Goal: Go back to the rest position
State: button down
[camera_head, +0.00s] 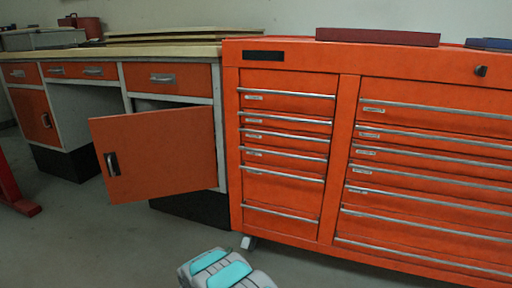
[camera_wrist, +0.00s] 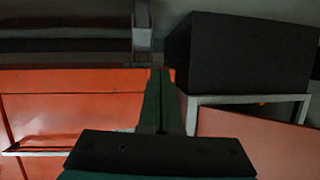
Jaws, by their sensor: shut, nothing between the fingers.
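My gripper (camera_wrist: 160,75) shows in the wrist view, with its two dark green fingers close together and nothing held between them. It points toward orange furniture and a dark block, with no visible contact. In the head view, a grey and teal part of my arm (camera_head: 228,270) shows at the bottom edge; the fingers are not visible there. No gate valve shows in either view.
An orange drawer cabinet (camera_head: 288,150) fills the right. Left of it stands a workbench (camera_head: 150,52) with an orange door (camera_head: 158,155) swung open outward. A dark block (camera_wrist: 240,55) is at upper right in the wrist view. Grey floor (camera_head: 90,235) is clear at lower left.

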notch_tip(320, 180, up, 16)
jog(key=d+n+g+y+p, duration=0.2)
jog(key=g+y, duration=0.1)
jog(key=y, duration=0.1)
jog(key=s+d+r+n+g+y+p, duration=0.1)
jog(key=s+d+r+g+y+p, duration=0.3)
jog(key=s+r, duration=0.7)
jog(key=s+d+r+g+h, duration=0.1)
jog(key=s+d+r+g, duration=0.2)
jog(key=s+d, duration=0.4)
jog(key=s+d+r+g+h+p, duration=0.1)
jog(key=s+d+r, duration=0.5)
jog(key=s, duration=1.9)
jog(key=s+d+r+g+h, duration=0.2)
jog(key=s+d, duration=0.6)
jog(key=s, duration=0.8)
notch_tip(320, 180, up, 3)
jog(key=g, duration=0.2)
jog(key=shift+n+g+h+p, duration=0.3)
jog(key=shift+p, duration=0.1)
jog(key=shift+d, duration=0.2)
